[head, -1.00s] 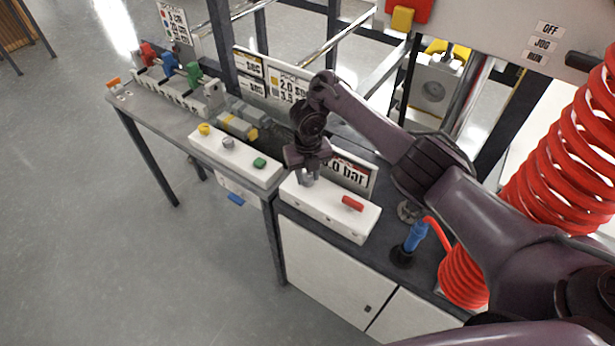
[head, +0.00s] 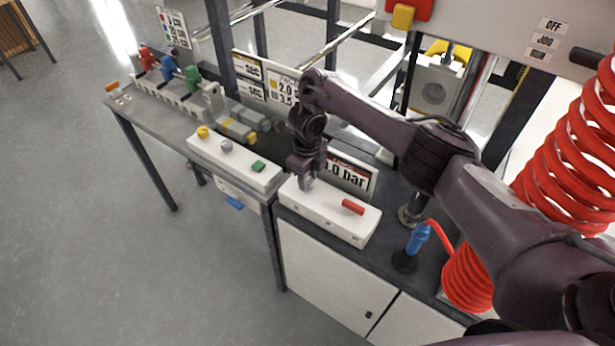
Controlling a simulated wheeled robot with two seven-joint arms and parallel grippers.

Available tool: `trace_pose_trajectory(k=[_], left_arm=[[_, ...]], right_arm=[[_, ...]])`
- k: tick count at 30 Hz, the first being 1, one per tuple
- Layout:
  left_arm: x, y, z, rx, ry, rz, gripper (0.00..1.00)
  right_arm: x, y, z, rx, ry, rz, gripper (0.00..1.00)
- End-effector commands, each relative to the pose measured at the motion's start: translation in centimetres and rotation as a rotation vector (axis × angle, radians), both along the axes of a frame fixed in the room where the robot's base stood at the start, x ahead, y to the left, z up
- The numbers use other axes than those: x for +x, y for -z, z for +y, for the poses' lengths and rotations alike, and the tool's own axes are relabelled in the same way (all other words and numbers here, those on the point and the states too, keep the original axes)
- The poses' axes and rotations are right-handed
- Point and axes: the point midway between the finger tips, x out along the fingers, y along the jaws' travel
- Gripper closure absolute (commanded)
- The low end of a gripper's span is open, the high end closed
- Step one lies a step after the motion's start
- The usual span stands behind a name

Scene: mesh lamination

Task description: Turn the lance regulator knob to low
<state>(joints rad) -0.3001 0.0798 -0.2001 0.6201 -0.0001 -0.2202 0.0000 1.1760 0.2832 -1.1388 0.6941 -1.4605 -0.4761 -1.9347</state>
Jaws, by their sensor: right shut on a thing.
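A white box (head: 325,217) stands on the dark bench top, with a red lever (head: 353,207) on its right part. My right gripper (head: 307,184) points down at the left part of this box, shut on a small grey knob there. The knob is mostly hidden by the fingers, and its setting cannot be read. My left gripper is not in view.
A second white box (head: 235,162) with yellow, grey and green knobs stands to the left. Red, blue and green valves (head: 167,68) are further back. A blue lance-like tool (head: 417,240) and a red coiled hose (head: 570,140) are on the right.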

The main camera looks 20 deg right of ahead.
Motion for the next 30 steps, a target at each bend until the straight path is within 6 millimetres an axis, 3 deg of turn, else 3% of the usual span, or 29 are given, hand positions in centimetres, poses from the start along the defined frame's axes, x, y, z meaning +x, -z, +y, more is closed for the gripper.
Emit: trace_pose_trajectory(k=[14, 15, 19, 26, 30], left_arm=[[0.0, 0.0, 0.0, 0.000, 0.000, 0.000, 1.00], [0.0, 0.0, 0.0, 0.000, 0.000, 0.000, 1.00], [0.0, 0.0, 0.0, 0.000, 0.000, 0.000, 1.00], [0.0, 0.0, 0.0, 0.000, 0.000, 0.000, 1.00], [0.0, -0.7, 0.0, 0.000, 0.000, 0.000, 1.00]], right_arm=[[0.2, -0.2, 0.0, 0.000, -0.014, -0.005, 0.92], [0.2, -0.2, 0.0, 0.000, -0.014, -0.005, 0.64], [0.1, -0.1, 0.0, 0.000, -0.013, -0.004, 0.47], [0.1, -0.1, 0.0, 0.000, -0.012, -0.002, 0.47], [0.1, -1.1, 0.0, 0.000, -0.014, -0.004, 0.47]])
